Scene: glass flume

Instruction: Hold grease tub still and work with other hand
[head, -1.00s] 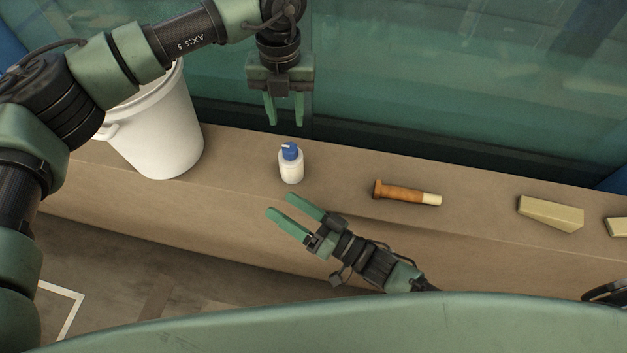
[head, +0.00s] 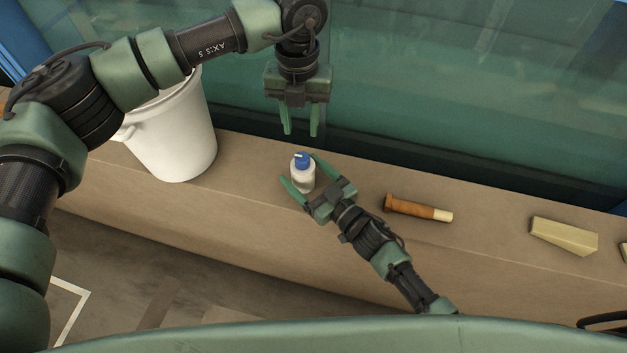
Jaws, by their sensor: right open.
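The grease tub, a small white container with a blue top (head: 302,175), stands upright on the tan ledge. My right gripper (head: 299,168) is open, with one green finger on the left side of the tub and the other on its right side. I cannot tell whether either finger touches it. My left gripper (head: 300,134) hangs above and behind the tub with its fingers pointing down, spread apart and empty.
A white bucket (head: 172,140) stands on the ledge (head: 255,225) at the left. A brown-handled tool (head: 418,208) and a beige wedge block (head: 564,236) lie to the right. Greenish glass (head: 450,90) rises behind the ledge.

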